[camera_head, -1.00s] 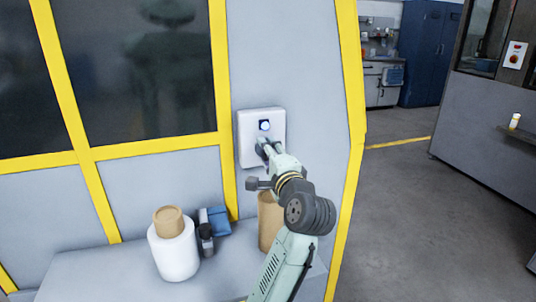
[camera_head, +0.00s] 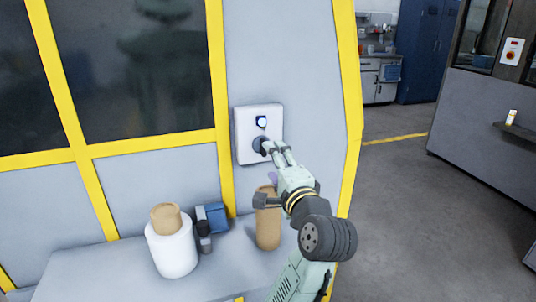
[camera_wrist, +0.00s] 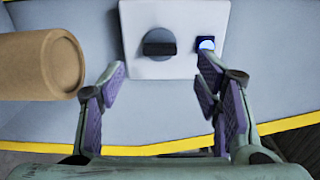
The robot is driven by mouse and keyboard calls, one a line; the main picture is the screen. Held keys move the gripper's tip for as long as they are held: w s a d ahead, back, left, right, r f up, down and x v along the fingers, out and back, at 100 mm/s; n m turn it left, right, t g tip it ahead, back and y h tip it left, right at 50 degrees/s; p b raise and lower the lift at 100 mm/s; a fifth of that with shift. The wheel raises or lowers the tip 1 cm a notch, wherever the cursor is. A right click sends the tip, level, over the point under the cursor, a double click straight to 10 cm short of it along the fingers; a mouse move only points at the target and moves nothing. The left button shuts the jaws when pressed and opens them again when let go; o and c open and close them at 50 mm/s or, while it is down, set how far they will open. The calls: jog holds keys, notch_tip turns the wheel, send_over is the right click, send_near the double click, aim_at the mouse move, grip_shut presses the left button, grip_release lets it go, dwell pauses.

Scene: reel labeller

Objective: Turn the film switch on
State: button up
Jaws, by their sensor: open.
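The film switch is a dark round knob with a raised bar (camera_wrist: 160,43) on a white panel (camera_head: 244,118). In the head view the lamp (camera_head: 261,122) sits above the knob (camera_head: 258,146), which my fingers partly cover. I cannot tell whether the lamp is lit. My gripper (camera_head: 274,150) is open and empty in front of the panel. In the wrist view the spread fingers (camera_wrist: 162,82) stand apart from the knob, which is beyond them.
A brown cardboard tube (camera_head: 267,222) stands on the ledge (camera_head: 110,268) below the panel, near my arm. A white roll with a brown core (camera_head: 172,245), a dark bottle (camera_head: 205,238) and a blue box (camera_head: 213,215) stand left. Open floor lies right of the yellow-edged cabinet.

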jog(key=v, duration=0.5)
